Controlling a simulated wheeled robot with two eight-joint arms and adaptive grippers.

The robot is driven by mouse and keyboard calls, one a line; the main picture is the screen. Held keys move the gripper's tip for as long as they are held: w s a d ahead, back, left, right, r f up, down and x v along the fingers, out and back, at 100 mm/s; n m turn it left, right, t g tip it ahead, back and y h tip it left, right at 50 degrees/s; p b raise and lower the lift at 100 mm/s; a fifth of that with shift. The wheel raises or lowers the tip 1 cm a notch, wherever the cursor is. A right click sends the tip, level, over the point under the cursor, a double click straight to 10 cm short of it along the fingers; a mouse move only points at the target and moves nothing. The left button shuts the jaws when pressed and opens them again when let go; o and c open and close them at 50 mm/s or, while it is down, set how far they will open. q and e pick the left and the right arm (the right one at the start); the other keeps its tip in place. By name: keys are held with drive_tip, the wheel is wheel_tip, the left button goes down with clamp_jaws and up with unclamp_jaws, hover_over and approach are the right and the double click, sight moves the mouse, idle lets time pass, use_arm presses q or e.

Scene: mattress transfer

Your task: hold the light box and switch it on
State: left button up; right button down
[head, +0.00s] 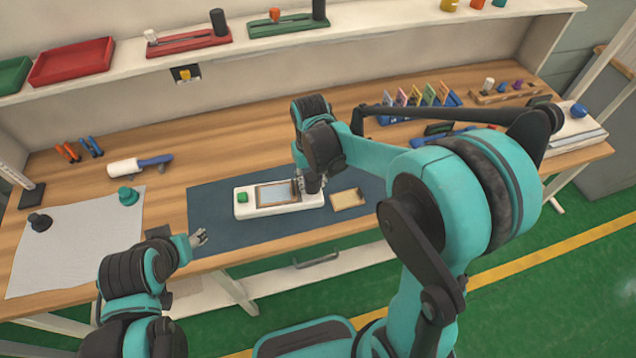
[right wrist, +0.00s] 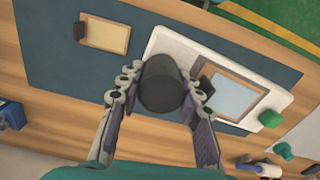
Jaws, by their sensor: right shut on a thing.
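The white light box (head: 243,211) lies on the dark blue mat, with a wood-framed pale window (head: 278,193) and a green button (head: 242,198) at its left end. In the right wrist view the light box (right wrist: 235,118) shows its window and green button (right wrist: 270,118). My right gripper (head: 312,186) is at the box's right end. It is shut on a dark round knob (right wrist: 160,88) over that end. I cannot tell whether the window is lit. My left gripper (head: 199,237) is at the mat's front left, apart from the box; its opening is unclear.
A small framed tan card (head: 348,199) lies on the mat (head: 215,232) right of the box. A white cloth (head: 75,245) with dark and teal knobs covers the table's left. A roller (head: 138,165) and racks of tools stand behind. The mat around the button is clear.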

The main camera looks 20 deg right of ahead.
sight(295, 181)
use_arm(q)
drive_tip(key=shift+f, duration=0.2)
use_arm(e)
drive_tip(key=shift+w+a, duration=1.75)
drive_tip(key=shift+a, duration=0.25)
use_arm(q)
drive_tip(key=shift+f+b, duration=0.15)
drive_tip(key=shift+b, duration=0.15)
use_arm(e)
drive_tip(key=shift+f, duration=0.15)
drive_tip(key=shift+f+b, duration=4.05)
drive_tip(key=shift+f, duration=1.15)
use_arm(q)
wheel_tip(295, 181, down, 8)
clamp_jaws()
